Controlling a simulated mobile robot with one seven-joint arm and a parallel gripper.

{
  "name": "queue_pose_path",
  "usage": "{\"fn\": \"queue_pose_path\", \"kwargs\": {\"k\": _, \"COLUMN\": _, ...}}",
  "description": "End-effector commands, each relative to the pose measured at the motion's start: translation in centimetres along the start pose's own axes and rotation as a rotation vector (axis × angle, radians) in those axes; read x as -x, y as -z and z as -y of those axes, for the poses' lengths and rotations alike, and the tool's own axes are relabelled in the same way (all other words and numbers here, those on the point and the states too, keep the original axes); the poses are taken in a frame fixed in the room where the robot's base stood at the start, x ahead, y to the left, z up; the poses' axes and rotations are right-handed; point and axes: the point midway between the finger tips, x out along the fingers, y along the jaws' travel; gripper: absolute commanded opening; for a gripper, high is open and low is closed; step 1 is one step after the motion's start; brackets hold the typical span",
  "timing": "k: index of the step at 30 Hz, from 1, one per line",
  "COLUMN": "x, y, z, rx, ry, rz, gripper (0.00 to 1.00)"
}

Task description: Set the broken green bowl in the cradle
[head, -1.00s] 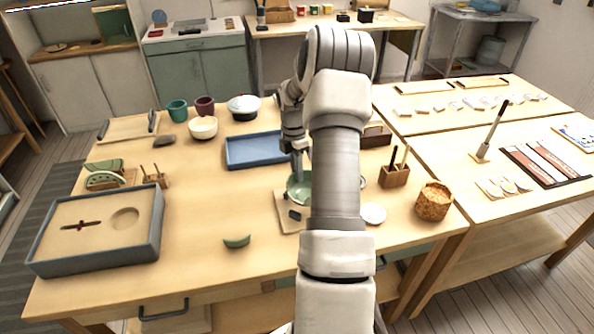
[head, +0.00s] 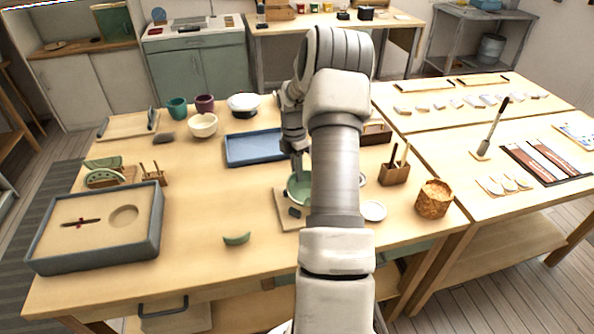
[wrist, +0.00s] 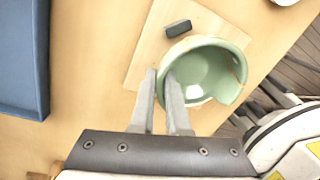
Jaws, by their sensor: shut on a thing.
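The broken green bowl (head: 296,189) stands upright on a small pale board near the middle of the table, partly hidden by my arm. In the wrist view the bowl (wrist: 208,72) has a gap in its rim at the right. My gripper (wrist: 163,76) is shut on the bowl's left wall, one finger outside and one inside. It also shows in the head view (head: 298,172). A curved green shard (head: 237,239) lies apart on the table. A grey-walled tray (head: 158,225) at the left has a pale filling with a round hollow (head: 124,216), perhaps the cradle.
A dark small block (wrist: 179,29) lies on the board (wrist: 152,52) beside the bowl. A blue tray (head: 252,161) lies behind, and a white disc (head: 373,211) and cork-like pot (head: 434,199) stand to the right. The table's front left middle is mostly clear.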

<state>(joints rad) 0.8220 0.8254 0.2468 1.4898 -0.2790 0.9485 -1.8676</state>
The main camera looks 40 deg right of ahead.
Motion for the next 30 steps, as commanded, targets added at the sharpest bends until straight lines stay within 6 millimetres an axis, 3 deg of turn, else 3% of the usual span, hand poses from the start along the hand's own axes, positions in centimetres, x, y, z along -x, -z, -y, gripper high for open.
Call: {"fn": "queue_pose_path", "kwargs": {"k": 30, "x": -1.2, "y": 0.0, "z": -0.1, "rx": 0.0, "ry": 0.0, "rz": 0.0, "gripper": 0.0}}
